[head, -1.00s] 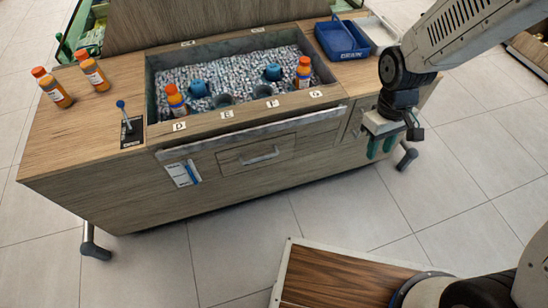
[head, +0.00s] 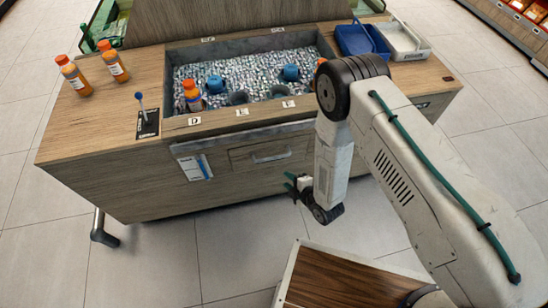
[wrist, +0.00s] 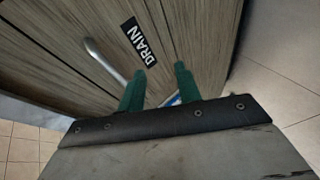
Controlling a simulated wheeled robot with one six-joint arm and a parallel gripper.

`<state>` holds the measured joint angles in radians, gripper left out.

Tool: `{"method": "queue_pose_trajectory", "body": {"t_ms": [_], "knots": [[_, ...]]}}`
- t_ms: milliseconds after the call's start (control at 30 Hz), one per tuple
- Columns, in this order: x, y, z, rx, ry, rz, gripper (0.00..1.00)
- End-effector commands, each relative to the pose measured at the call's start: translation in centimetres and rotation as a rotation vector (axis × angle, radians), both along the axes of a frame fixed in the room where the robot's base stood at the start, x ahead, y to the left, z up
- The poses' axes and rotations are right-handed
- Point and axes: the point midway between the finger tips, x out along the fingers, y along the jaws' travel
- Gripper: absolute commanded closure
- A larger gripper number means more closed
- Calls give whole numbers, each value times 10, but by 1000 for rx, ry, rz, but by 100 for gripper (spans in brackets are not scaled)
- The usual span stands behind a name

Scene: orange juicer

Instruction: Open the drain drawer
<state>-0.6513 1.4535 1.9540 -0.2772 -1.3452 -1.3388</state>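In the wrist view, a black DRAIN label (wrist: 139,43) is on the wood front beside a silver bar handle (wrist: 104,60). In the head view, a drawer (head: 240,158) with a silver handle (head: 271,156) is in the cabinet front and looks shut; no DRAIN label is legible on it. My gripper (head: 291,182) is in front of the cabinet, low and right of that handle. In the wrist view my gripper (wrist: 160,72) has its green fingers apart with nothing held. The handle is left of the fingers, not between them.
A card with a blue strip (head: 195,168) is left of the drawer. The wooden counter (head: 75,130) bears orange bottles (head: 74,77), a lever (head: 142,104) and a blue tray (head: 361,40). A wood-topped surface (head: 340,285) is close in front. Tiled floor lies between.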

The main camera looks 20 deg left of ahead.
Motion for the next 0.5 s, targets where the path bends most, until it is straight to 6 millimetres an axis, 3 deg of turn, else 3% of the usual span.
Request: {"method": "queue_pose_trajectory", "body": {"t_ms": [200,500], "knots": [[14,17,44,106,-298,62,66],[34,45,45,112,-352,73,66]]}}
